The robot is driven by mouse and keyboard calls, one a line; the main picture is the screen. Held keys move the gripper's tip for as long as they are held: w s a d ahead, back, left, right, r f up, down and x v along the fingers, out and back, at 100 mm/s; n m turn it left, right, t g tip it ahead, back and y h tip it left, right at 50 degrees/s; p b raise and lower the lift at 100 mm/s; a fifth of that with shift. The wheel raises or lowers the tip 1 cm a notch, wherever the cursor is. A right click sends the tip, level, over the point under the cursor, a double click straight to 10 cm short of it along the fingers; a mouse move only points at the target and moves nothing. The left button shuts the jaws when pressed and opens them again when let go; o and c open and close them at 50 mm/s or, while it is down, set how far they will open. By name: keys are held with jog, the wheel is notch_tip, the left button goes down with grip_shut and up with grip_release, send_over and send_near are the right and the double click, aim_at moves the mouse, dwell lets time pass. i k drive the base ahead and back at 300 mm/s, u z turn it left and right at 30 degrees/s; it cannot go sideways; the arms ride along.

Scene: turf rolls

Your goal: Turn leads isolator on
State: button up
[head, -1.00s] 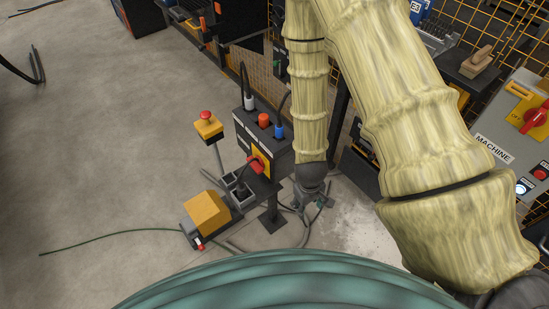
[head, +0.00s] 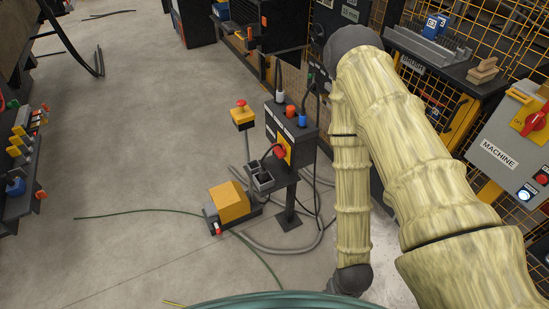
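A dark box with plugs (head: 290,122) stands on a post in the middle of the head view. It carries a red rotary handle on a yellow plate (head: 282,152) on its front, likely the leads isolator. Its label is too small to read, and I cannot tell the handle's position. My arm comes down to the right of the box, apart from it in the picture. The arm's dark wrist end shows at the bottom, but my gripper's fingers are not visible.
A grey MACHINE panel (head: 510,150) at right has another red isolator (head: 534,122) marked OFF. A red-topped button post (head: 242,115) and a yellow foot pedal (head: 229,203) stand left of the box. Cables lie on the floor. Open floor lies farther left.

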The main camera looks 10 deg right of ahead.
aim_at(280, 153)
jog(key=u, duration=1.8)
jog(key=i, duration=3.25)
jog(key=z, duration=3.15)
